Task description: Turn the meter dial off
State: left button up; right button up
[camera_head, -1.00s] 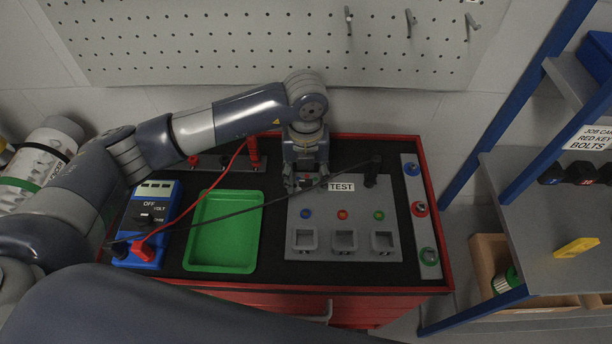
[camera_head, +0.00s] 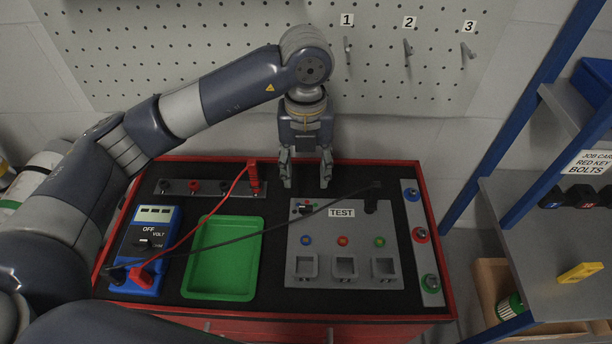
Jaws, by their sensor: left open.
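The blue meter (camera_head: 144,250) lies at the left of the black-topped red cart, marked OFF, VOLT and a third label partly covered. A red plug (camera_head: 141,278) and a black plug (camera_head: 116,274) sit at the meter's lower end, with leads running right. My left gripper (camera_head: 306,185) is open and empty, pointing down above the back of the cart, right of the meter and behind the grey TEST panel (camera_head: 305,268). My right gripper is not in view.
A green tray (camera_head: 254,262) lies between meter and TEST panel. The red lead ends at a socket strip (camera_head: 213,188); the black lead crosses the tray to a black probe on the panel. A pegboard (camera_head: 220,60) stands behind, a blue-framed shelf (camera_head: 520,160) at right.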

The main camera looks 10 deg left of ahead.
aim_at(140, 244)
jog(key=k, duration=1.5)
